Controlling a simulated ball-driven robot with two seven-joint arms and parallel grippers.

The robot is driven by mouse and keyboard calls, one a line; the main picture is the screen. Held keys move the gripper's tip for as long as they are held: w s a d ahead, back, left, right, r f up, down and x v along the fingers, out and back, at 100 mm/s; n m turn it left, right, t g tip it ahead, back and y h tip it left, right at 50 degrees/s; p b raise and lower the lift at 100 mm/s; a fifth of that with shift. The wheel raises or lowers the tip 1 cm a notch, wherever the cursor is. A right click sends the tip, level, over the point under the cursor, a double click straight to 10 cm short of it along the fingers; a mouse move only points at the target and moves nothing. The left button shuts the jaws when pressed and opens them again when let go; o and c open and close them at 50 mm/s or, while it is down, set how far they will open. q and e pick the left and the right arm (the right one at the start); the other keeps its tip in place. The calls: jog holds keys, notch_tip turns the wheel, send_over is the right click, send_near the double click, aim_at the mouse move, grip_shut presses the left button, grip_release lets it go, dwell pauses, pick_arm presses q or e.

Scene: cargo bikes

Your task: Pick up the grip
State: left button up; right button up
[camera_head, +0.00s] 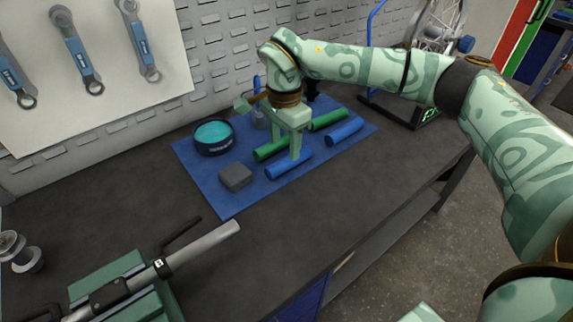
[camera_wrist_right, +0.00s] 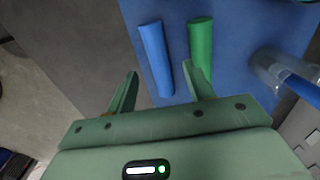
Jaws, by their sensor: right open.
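Two blue grips, a nearer one (camera_head: 289,165) and a farther one (camera_head: 345,132), and two green grips, a nearer one (camera_head: 268,151) and a farther one (camera_head: 328,120), lie on the blue mat (camera_head: 218,198). My right gripper (camera_head: 297,152) is open and points down above the mat, by the nearer pair. In the right wrist view, one blue grip (camera_wrist_right: 155,58) shows between the open fingers (camera_wrist_right: 160,69), and one green grip (camera_wrist_right: 200,45) shows beyond the right finger. I cannot tell whether the fingers touch either grip. My left gripper is out of view.
A clear jar (camera_wrist_right: 272,66) stands near the green grip. A clamp with a silver tube (camera_head: 205,242) is at the front left. The dark bench (camera_head: 330,205) is clear at the front.

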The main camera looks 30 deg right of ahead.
aim_at(285, 160)
notch_tip(285, 160, down, 6)
jog(key=shift+s+a+r+b, duration=0.1)
jog(key=shift+r+b, duration=0.15)
jog(key=shift+b, duration=0.95)
jog(key=shift+r, duration=0.15)
jog(key=shift+c, duration=1)
grip_shut()
